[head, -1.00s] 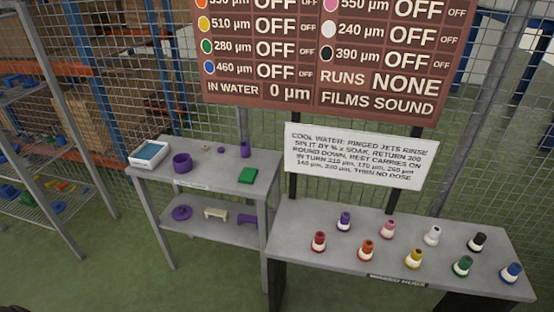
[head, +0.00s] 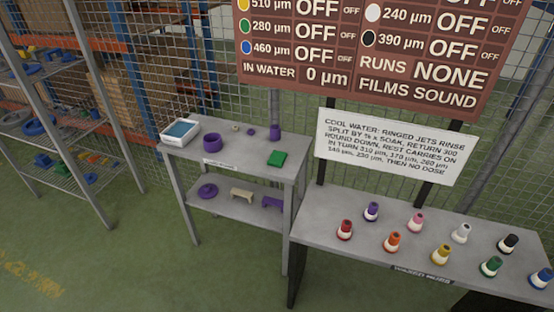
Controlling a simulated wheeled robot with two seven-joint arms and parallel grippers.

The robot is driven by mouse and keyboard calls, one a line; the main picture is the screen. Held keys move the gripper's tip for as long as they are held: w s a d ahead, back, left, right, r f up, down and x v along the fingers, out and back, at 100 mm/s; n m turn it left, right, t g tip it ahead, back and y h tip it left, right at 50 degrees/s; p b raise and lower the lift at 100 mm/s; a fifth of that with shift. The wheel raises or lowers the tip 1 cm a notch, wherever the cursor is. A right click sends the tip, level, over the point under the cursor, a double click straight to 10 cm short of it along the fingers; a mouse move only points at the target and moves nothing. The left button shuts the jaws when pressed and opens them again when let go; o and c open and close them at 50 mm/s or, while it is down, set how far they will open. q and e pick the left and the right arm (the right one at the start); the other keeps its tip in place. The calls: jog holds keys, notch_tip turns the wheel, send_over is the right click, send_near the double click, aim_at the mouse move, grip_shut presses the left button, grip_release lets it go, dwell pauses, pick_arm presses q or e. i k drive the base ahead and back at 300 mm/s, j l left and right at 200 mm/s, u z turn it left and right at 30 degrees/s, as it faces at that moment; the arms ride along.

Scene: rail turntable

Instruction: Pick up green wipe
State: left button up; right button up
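The green wipe (head: 277,158) is a small flat green piece. It lies on the top of the grey two-level table (head: 236,166), near its right front edge. A purple cylinder (head: 275,133) stands just behind it. Neither of my grippers shows in the head view, so I cannot see their state.
A white tray with blue inside (head: 180,132) and a purple bowl (head: 212,142) stand left of the wipe. A second table (head: 330,198) at the right holds several coloured bottles. A white sign (head: 393,145) stands behind it. Green floor (head: 120,262) is clear in front.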

aim_at(277, 158)
jog(key=i+j, duration=0.15)
jog(key=j, duration=0.15)
jog(key=i+j, duration=0.1)
jog(key=j, duration=0.2)
jog(key=i+j, duration=0.15)
jog(key=j, duration=0.15)
jog(key=i+j+z, duration=0.1)
jog(key=j, duration=0.2)
